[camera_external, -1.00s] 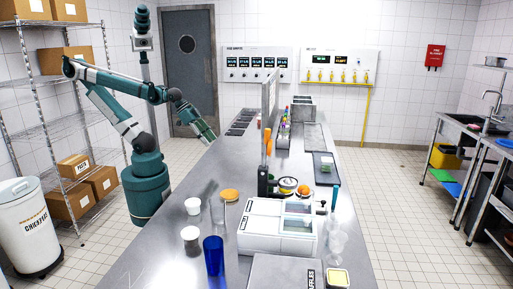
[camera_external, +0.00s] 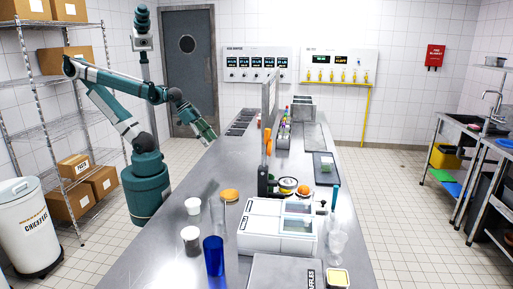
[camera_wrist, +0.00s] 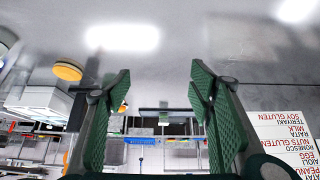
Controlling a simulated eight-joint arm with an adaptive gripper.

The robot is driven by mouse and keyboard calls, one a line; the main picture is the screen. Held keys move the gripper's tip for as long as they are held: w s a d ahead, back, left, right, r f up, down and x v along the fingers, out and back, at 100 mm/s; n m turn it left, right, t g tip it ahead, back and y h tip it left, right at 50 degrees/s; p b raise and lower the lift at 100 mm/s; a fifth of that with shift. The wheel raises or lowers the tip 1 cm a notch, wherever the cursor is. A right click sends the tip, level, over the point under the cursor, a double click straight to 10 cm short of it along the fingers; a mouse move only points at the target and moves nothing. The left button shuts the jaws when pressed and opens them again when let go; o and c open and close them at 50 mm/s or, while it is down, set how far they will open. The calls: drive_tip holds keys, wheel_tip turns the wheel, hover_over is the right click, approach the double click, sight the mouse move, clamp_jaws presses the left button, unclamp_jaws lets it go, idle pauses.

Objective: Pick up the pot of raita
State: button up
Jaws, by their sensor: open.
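My gripper (camera_external: 209,135) is open and empty above the far left part of the steel counter. In the wrist view its two green ribbed fingers (camera_wrist: 160,88) stand wide apart with nothing between them. Two small white pots stand near the counter's left edge in the external view: one farther back (camera_external: 193,206) and one nearer the camera (camera_external: 190,236), both well away from my gripper. No readable label shows on either, so I cannot tell which holds raita. A card (camera_wrist: 285,140) in the wrist view lists raita with milk, among other sauces.
An orange round disc (camera_external: 230,195), a clear glass (camera_external: 218,212) and a tall blue tumbler (camera_external: 213,256) stand near the pots. A white boxy appliance (camera_external: 276,234) and an upright divider (camera_external: 269,90) occupy the counter's middle. The left-hand counter strip between gripper and pots is mostly clear.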

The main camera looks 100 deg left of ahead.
drive_tip(key=w+d+r+m+g+h+p, duration=0.15)
drive_tip(key=w+d+m+p, duration=0.3)
drive_tip(key=d, duration=0.45)
drive_tip(key=m+g+h+p, duration=0.3)
drive_tip(key=m+g+p, duration=0.1)
drive_tip(key=m+p, duration=0.6)
approach(193, 201)
drive_tip(key=w+f, duration=0.1)
drive_tip(key=f, duration=0.1)
drive_tip(key=shift+s+d+f+m+g, duration=0.15)
drive_tip(key=shift+d+f+m+g, duration=0.1)
drive_tip(key=shift+d, duration=0.3)
drive_tip(key=shift+f, duration=0.1)
drive_tip(key=shift+x, duration=1.15)
drive_tip(key=shift+s+x, duration=0.2)
drive_tip(key=shift+x, duration=2.4)
